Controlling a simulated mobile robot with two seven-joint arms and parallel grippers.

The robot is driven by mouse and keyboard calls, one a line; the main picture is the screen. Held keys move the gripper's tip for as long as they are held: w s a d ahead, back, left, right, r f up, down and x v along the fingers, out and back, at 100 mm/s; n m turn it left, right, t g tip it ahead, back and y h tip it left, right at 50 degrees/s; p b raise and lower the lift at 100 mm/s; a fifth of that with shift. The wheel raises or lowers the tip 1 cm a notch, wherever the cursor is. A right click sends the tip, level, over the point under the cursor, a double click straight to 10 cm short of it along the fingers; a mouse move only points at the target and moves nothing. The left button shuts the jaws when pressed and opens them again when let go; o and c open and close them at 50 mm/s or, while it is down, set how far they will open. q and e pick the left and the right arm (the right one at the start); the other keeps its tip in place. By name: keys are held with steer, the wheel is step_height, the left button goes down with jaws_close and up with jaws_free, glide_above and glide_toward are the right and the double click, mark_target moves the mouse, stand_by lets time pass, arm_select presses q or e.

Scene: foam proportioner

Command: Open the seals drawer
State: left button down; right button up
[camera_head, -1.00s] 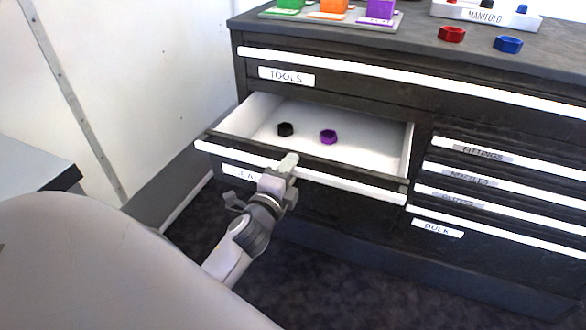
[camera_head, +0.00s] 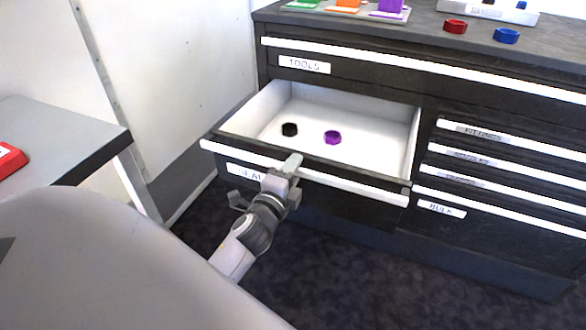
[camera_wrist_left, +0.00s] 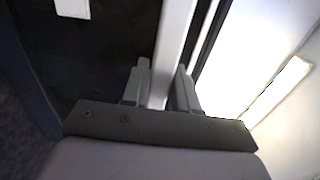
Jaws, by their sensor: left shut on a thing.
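The seals drawer (camera_head: 384,190) stands pulled out of the dark cabinet, its white inside showing. A black hex nut (camera_head: 289,129) and a purple hex nut (camera_head: 333,138) lie on its floor. Its label is partly hidden by my arm. My left gripper (camera_head: 288,166) is shut on the white handle rail along the drawer's front edge. In the left wrist view the handle (camera_wrist_left: 172,50) runs between the two fingers (camera_wrist_left: 162,88). My right gripper is not in view.
The closed tools drawer (camera_head: 400,72) is above, and closed smaller drawers (camera_head: 500,160) are at right. Red (camera_head: 455,26) and blue (camera_head: 506,36) nuts lie on the cabinet top. A grey table (camera_head: 60,130) is at left. Dark floor lies in front.

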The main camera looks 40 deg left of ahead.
arm_select(q)
steer(key=shift+s, duration=0.15)
steer(key=c, duration=1)
jaws_free()
steer(key=shift+o, duration=0.2)
steer(key=v, duration=0.7)
steer(key=shift+d, duration=0.1)
